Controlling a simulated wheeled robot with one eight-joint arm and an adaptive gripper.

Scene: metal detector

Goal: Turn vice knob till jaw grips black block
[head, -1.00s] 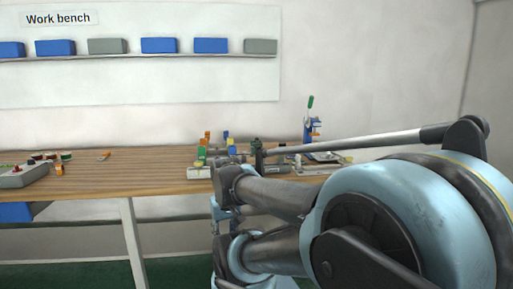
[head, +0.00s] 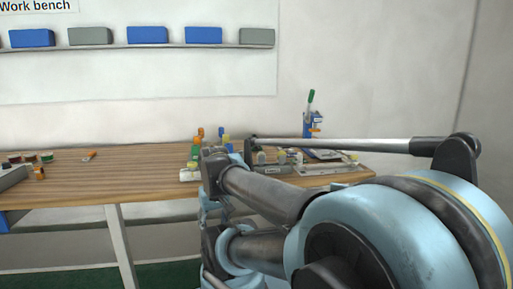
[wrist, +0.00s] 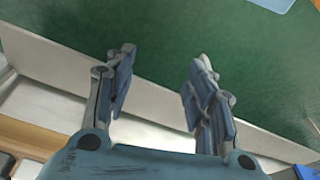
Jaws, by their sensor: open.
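My gripper (wrist: 163,58) is open and empty in the wrist view. Its two fingers stand apart above the green floor and a pale board-like edge. In the head view my arm hides the gripper. No vice, knob or black block can be made out for certain. Small grey items (head: 283,166) on the right part of the bench are partly behind my arm and too small to identify. No contact between my gripper and anything shows.
The wooden workbench (head: 110,178) has a fairly clear middle. Small coloured items stand at its left and behind my arm. A blue upright tool (head: 313,125) with a green handle stands at the back right. A wall shelf (head: 140,48) holds blue and grey boxes.

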